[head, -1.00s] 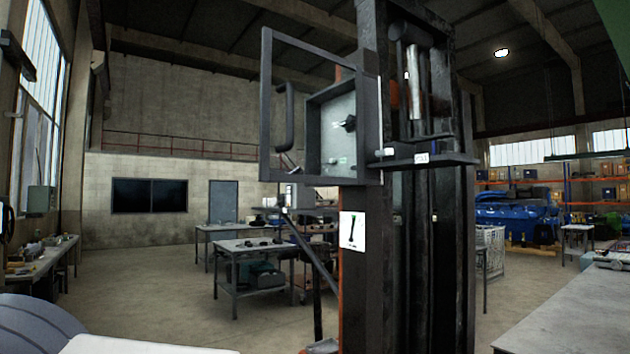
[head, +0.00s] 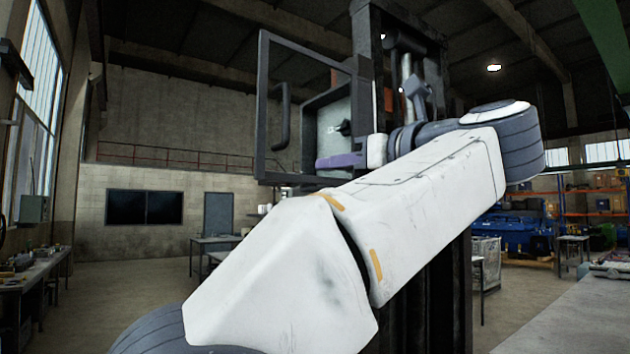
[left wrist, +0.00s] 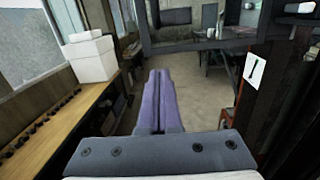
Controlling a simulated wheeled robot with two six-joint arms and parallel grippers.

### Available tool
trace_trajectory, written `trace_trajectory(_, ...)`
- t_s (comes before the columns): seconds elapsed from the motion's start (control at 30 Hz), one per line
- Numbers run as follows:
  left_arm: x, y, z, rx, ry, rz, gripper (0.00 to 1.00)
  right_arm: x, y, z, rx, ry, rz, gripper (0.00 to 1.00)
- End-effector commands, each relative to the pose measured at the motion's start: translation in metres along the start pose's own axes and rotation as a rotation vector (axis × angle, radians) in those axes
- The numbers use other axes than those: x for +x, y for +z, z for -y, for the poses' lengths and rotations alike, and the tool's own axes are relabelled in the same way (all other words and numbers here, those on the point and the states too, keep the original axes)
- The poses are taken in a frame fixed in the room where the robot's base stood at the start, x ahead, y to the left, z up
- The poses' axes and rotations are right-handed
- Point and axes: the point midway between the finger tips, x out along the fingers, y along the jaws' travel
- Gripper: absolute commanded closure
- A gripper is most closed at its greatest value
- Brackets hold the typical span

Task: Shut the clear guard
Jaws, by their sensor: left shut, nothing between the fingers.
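The clear guard (head: 262,100) is a dark square frame with a see-through pane and a dark bar handle (head: 283,118) near its left side. It stands swung out to the left of the tall black machine column (head: 365,75). A grey box with a pale inside shows behind the pane. My left gripper (head: 320,163) is shut and empty, its purple fingers pointing left near the guard's lower part; I cannot tell if they touch it. In the left wrist view its fingers (left wrist: 168,73) lie together, below a dark frame bar (left wrist: 215,45). My right gripper is not in view.
My white left arm covers the lower middle of the head view and part of the column. A workbench (head: 30,278) runs along the left wall, and a grey table (head: 575,325) stands at the right. White boxes (left wrist: 90,60) show in the left wrist view.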

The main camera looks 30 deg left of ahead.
Motion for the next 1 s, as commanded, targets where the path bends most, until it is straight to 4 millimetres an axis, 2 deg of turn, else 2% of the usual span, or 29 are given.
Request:
trace_trajectory(0.13, 0.008, -0.005, -0.009, -0.032, 0.036, -0.044, 1.00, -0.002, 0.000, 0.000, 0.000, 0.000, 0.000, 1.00)
trace_trajectory(0.23, 0.022, -0.005, -0.010, -0.030, 0.038, -0.044, 1.00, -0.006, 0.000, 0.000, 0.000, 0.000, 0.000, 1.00)
trace_trajectory(0.7, 0.117, -0.007, -0.013, -0.028, 0.037, -0.042, 1.00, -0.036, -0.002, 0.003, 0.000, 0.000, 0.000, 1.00)
trace_trajectory(0.83, 0.132, -0.008, -0.013, -0.028, 0.034, -0.041, 1.00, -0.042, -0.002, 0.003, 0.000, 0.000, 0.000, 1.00)
trace_trajectory(1.0, 0.140, -0.011, -0.012, -0.028, 0.031, -0.041, 1.00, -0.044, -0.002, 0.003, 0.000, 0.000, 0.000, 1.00)
